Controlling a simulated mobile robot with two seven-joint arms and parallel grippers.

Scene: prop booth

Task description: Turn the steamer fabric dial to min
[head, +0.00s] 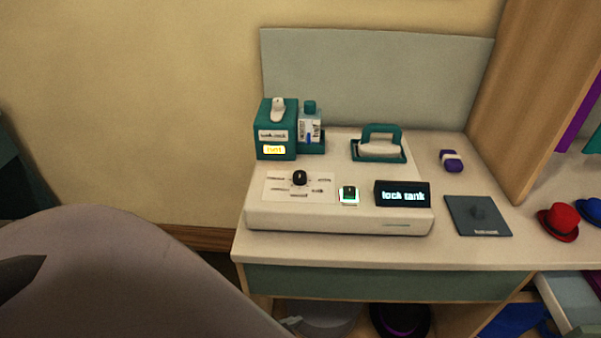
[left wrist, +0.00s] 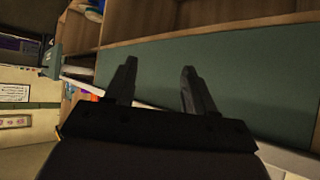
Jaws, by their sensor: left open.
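The steamer (head: 260,218) is a low cream unit on the counter in the head view. Its black fabric dial (head: 300,177) stands on a white label panel at the left of its top; the small print around it is too blurred to read, so I cannot tell its setting. A dark display (head: 402,194) on the unit reads "lock tank". A lit green-white switch (head: 349,195) sits between dial and display. My left gripper (left wrist: 158,78) is open and empty in the left wrist view, facing a green panel, away from the dial. My right gripper is not in view.
A teal box (head: 269,134) with a lever and a lit "hot" sign stands behind the dial, beside a bottle (head: 311,128). An iron-like handpiece (head: 380,142) rests behind. A dark pad (head: 478,215), purple item (head: 451,160) and red hat (head: 559,222) lie right.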

